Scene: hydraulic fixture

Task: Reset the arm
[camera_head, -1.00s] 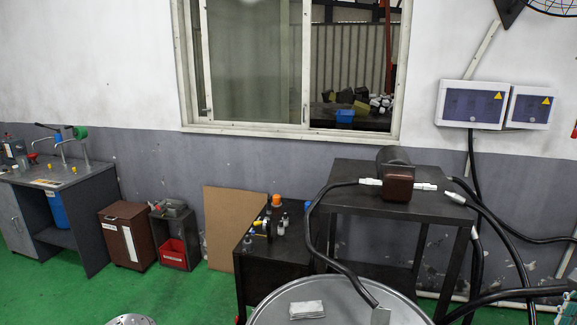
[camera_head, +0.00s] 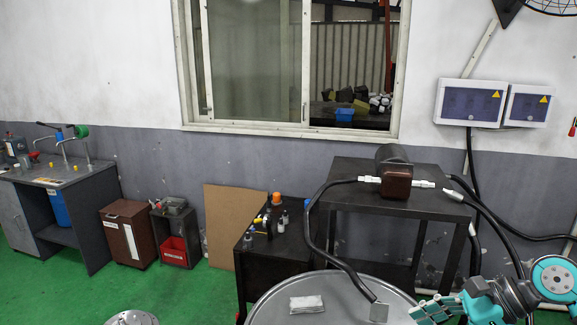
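My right arm comes in at the lower right corner, with teal and dark joints. Its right gripper (camera_head: 428,311) shows teal finger parts at the bottom edge, beside the right rim of a round metal drum top (camera_head: 262,312). The gripper is partly cut off and small, so I cannot tell whether it is open or shut. Nothing is clearly seen in it. My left gripper is not in view. A white block (camera_head: 307,303) lies on the drum top, and a black hose with a metal plate end (camera_head: 379,312) rests at its right side.
A dark table (camera_head: 340,197) behind the drum bears a brown pump unit (camera_head: 397,181) with hoses. A lower black stand (camera_head: 262,262) holds small bottles. More hoses hang at the right, near my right arm. Green floor (camera_head: 190,292) is open at the left.

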